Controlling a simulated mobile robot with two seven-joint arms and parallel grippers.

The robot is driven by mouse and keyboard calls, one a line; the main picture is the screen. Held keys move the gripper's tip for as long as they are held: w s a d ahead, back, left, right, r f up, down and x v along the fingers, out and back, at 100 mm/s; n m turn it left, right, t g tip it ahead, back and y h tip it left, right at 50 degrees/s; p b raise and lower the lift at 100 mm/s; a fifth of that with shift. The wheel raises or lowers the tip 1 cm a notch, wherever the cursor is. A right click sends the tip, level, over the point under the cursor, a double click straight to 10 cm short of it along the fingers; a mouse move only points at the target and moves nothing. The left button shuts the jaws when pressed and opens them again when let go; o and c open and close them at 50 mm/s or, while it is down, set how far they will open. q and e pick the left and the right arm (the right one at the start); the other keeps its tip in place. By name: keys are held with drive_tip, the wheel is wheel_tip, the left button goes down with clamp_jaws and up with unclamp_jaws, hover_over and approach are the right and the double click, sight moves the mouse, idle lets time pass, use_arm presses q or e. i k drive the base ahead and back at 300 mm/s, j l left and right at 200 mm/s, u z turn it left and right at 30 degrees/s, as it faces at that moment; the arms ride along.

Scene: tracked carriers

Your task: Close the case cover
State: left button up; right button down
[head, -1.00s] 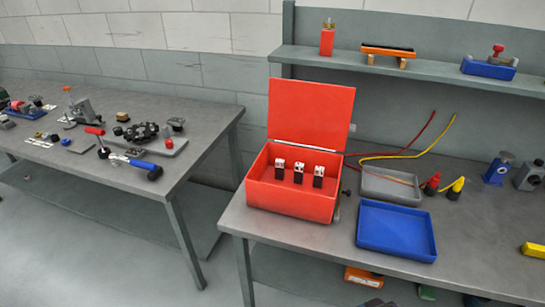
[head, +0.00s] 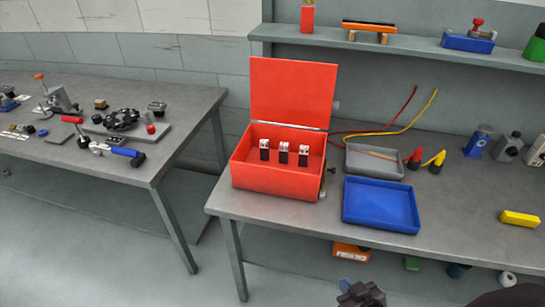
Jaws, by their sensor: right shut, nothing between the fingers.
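The red case (head: 272,181) stands on the right-hand bench near its left end. Its red cover (head: 293,92) is open, standing nearly upright at the back edge. Three small black-and-white pieces (head: 283,152) stand inside the case. My right gripper (head: 359,287) shows at the bottom edge, dark and partly cut off. It is shut and empty, well below and to the right of the case in the picture. My left gripper is not in view.
A blue tray (head: 381,226) and a grey tray (head: 362,168) lie right of the case. Red and yellow leads (head: 409,120) run behind them. A shelf (head: 400,47) hangs above the bench. A yellow block (head: 520,218) lies at the right.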

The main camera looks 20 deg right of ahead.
sight(288, 93)
drive_tip(key=j+z, duration=0.15)
drive_tip(key=z, duration=0.35)
drive_tip(key=i+j+z, duration=0.1)
drive_tip(key=j+z, duration=0.15)
drive_tip(key=z, duration=0.25)
drive_tip(key=k+j+z, duration=0.1)
drive_tip(key=j+z, duration=0.4)
drive_tip(key=j, duration=0.25)
drive_tip(key=k+j, duration=0.1)
drive_tip(key=j, duration=0.35)
drive_tip(key=j+z, duration=0.15)
drive_tip(key=j, duration=0.3)
drive_tip(key=k+j, duration=0.15)
drive_tip(key=j, duration=0.25)
drive_tip(key=k+j+z, duration=0.15)
drive_tip(key=j, duration=0.3)
